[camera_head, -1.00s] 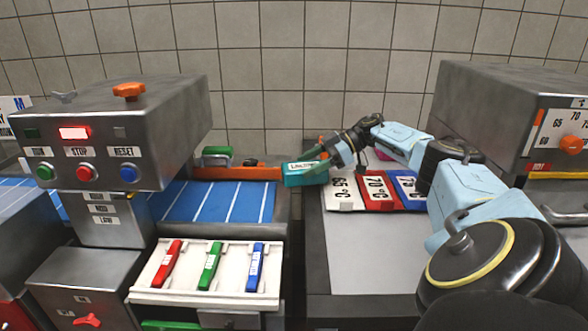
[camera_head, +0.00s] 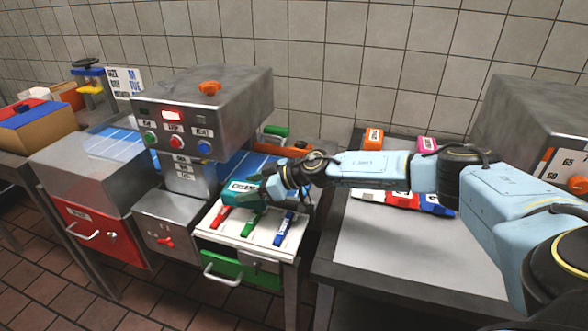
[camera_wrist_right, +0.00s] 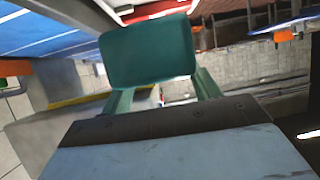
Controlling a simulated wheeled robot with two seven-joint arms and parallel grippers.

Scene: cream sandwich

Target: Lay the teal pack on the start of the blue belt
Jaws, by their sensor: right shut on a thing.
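The teal pack (camera_head: 238,190) is held in my right gripper (camera_head: 262,187), above the back of the white tray with the coloured pens. In the right wrist view the pack (camera_wrist_right: 148,52) fills the space between the two green fingers, and the gripper is shut on it. The blue belt (camera_head: 243,164) runs behind the tray, partly hidden by the machine and my arm. It also shows at the upper left in the right wrist view (camera_wrist_right: 45,35). The pack appears to be in front of the belt's near edge; its height over it cannot be told. My left gripper is not in view.
A metal machine (camera_head: 205,110) with an orange knob straddles the belt. Temperature cards (camera_head: 402,200) lie on the right table, whose front is bare. Orange and pink items stand behind them.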

